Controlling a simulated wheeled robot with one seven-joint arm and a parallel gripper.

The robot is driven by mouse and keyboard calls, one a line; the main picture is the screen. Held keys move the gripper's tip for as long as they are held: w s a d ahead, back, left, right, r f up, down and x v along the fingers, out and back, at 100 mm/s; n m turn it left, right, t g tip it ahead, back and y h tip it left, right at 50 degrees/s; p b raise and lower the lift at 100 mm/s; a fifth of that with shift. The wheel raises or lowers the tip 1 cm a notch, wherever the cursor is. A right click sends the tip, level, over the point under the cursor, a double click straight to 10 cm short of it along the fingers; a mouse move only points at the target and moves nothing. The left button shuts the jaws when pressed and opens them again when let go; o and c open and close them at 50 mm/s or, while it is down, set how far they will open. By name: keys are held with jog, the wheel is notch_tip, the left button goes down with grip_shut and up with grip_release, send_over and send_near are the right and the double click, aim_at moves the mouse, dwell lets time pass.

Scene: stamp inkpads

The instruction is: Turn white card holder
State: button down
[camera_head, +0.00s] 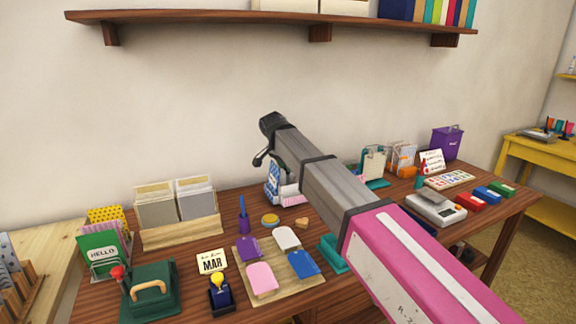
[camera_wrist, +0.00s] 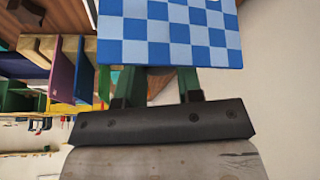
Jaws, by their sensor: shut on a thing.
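The white card holder (camera_head: 290,201) stands at the back of the table, partly hidden by my arm. It carries a blue checkered card (camera_head: 272,184) on its left and pinkish cards on its right. A large blue checkered panel (camera_wrist: 170,35) fills the top middle of the wrist view. My gripper (camera_wrist: 161,84) shows there with two green fingers a little apart, running up behind the panel. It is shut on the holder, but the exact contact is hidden. In the head view my arm reaches over the table from the lower right, and the fingertips cannot be made out.
A wooden rack of grey cards (camera_head: 178,215) stands left. A scale (camera_head: 435,208) and several coloured inkpads are right. A shelf (camera_head: 270,19) hangs above.

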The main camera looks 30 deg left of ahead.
jog(key=c, duration=0.8)
grip_release()
jog(key=v, duration=1)
jog(key=shift+s+r, duration=0.15)
jog(key=shift+r, duration=0.25)
